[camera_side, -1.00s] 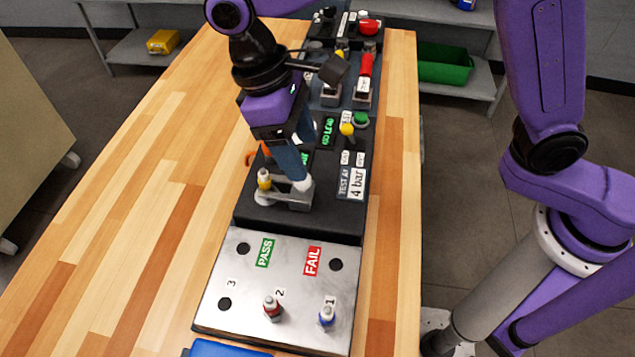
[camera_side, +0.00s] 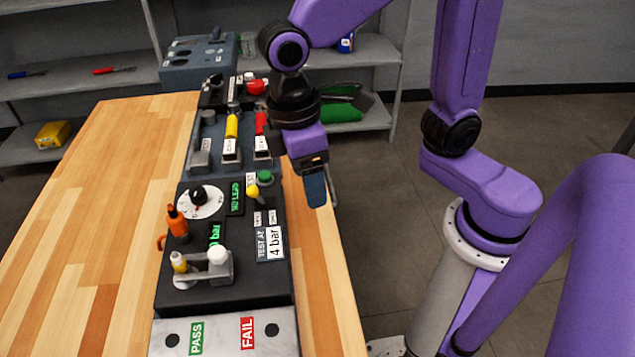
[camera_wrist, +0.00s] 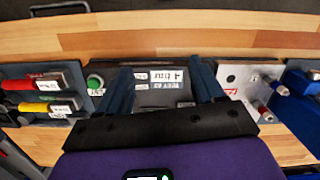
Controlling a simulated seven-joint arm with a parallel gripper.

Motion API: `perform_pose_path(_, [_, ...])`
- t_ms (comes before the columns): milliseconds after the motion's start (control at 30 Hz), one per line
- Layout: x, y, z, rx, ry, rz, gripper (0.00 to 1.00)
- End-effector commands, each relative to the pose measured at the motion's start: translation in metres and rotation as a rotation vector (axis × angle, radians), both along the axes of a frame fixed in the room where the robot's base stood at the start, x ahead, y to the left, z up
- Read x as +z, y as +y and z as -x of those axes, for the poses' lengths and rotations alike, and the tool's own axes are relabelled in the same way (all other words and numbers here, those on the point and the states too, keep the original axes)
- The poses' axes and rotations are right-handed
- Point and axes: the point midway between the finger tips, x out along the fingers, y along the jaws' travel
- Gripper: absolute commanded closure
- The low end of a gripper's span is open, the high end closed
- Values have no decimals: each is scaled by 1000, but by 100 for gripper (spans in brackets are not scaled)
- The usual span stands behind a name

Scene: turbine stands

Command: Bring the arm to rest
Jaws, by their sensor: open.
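My gripper (camera_side: 315,190) hangs above the bench's right side, beside the black test panel (camera_side: 190,295), pointing down. Its blue-grey fingers are apart in the wrist view (camera_wrist: 163,82), with nothing between them but the panel and its "TEST AT 4 bar" label (camera_wrist: 165,76) below. It appears clear of everything. In the side view, the clamp fixture with a white knob (camera_side: 218,255) and a yellow-topped part (camera_side: 178,262) stands at the panel's near end. A dial (camera_side: 200,202) and an orange-topped piece (camera_side: 177,220) stand behind it.
The metal PASS/FAIL plate (camera_side: 215,337) lies in front of the panel; red and blue pieces (camera_wrist: 268,115) show at its wrist-view side. Yellow (camera_side: 232,126) and red handles stand in the rack behind. The wooden bench (camera_side: 110,220) is clear on the left.

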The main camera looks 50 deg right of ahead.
Motion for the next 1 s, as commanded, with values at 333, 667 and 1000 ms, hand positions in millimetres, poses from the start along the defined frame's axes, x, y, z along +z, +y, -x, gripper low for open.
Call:
perform_pose_path(333, [-12,-88,61,93,-56,-81,33])
perform_pose_path(667, [-24,-129,97,144,-85,-124,33])
perform_pose_path(1000, [-24,-130,99,148,-87,-127,33])
